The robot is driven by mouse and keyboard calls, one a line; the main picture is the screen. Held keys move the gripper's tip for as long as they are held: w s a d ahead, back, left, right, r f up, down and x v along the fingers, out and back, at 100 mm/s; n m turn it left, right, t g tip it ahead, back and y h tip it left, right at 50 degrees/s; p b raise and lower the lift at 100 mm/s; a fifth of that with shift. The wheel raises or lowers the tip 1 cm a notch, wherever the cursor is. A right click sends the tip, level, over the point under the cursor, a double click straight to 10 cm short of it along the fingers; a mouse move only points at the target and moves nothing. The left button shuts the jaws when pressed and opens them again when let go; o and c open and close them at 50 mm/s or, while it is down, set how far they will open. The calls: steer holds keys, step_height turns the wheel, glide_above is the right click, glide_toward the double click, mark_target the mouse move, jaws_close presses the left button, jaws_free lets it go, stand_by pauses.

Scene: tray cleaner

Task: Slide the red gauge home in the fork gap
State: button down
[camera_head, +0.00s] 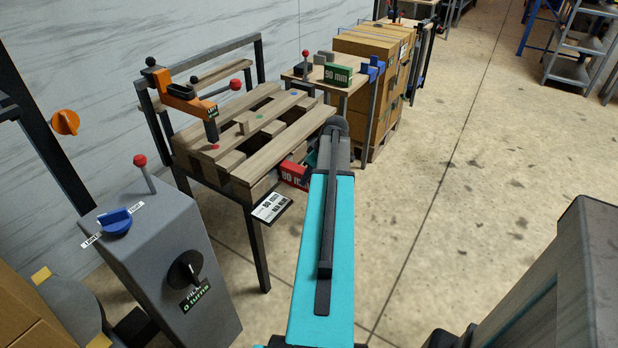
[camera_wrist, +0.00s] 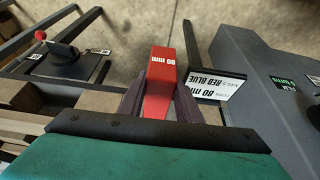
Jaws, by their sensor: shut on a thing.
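The red gauge (camera_head: 293,174), a small block lettered 80 mm, is beside the front right edge of the wooden pallet (camera_head: 207,165). It fills the middle of the wrist view (camera_wrist: 161,80), pointing away from my gripper. My gripper (camera_wrist: 158,98) is shut on it, with a dark finger on each side. In the head view my teal arm hides most of the gripper. The fork gap is on the pallet's side, partly hidden by the gauge and arm; I cannot tell whether the gauge is inside it. Pallet wood also shows at left in the wrist view (camera_wrist: 22,94).
A white sign (camera_head: 270,207) is fixed below the pallet's front corner. An orange clamp (camera_head: 185,100) stands over the pallet. A grey control box (camera_head: 165,260) is at front left. A green 90 mm block (camera_head: 338,75) sits on a back table.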

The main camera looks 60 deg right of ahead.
mark_target(295, 167)
steer(key=shift+w, duration=3.1)
stand_by(0.9)
steer(key=c, duration=1.2)
jaws_free()
steer(key=v, duration=1.4)
steer(key=shift+w+f, duration=0.1)
